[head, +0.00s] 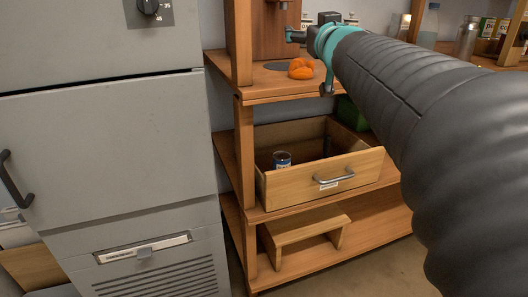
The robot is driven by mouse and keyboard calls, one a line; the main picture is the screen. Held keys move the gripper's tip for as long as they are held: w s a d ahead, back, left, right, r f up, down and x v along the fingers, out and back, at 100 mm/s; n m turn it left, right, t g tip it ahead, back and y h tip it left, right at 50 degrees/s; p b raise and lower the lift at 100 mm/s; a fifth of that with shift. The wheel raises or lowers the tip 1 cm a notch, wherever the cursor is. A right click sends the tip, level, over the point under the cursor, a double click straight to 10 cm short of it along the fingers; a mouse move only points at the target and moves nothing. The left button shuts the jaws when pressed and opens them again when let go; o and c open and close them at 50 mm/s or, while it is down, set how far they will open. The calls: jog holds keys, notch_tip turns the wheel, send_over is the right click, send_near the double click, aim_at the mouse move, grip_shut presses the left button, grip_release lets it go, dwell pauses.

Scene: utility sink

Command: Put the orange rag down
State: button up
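The orange rag (300,69) is a small crumpled lump at the wooden shelf's upper board (262,88), near the board's left end. It seems to rest on the board, beside a dark round patch. My arm reaches in from the right, and its teal-banded wrist end is just right of and above the rag. The fingers of my gripper cannot be made out clearly, so I cannot tell whether they are open or shut, or whether they touch the rag.
A small wooden step (305,229) sits on the lowest board. A grey cabinet (105,140) stands close on the left. Bottles (467,37) and jars line the upper right.

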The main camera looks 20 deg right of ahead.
jog(key=s+a+f+g+y, duration=0.1)
jog(key=s+a+f+g, duration=0.3)
jog(key=s+f, duration=0.4)
jog(key=s+a+f+g+y, duration=0.1)
jog(key=s+a+f+g, duration=0.3)
jog(key=s+f, duration=0.5)
jog(key=s+a+f+g+y, duration=0.1)
jog(key=s+a+f+g, duration=0.4)
jog(key=f, duration=1.2)
jog(key=s+a, duration=0.2)
jog(key=s, duration=0.1)
jog(key=shift+s+a+f+n, duration=0.15)
jog(key=shift+a+f+n, duration=0.05)
jog(key=shift+f+n, duration=0.2)
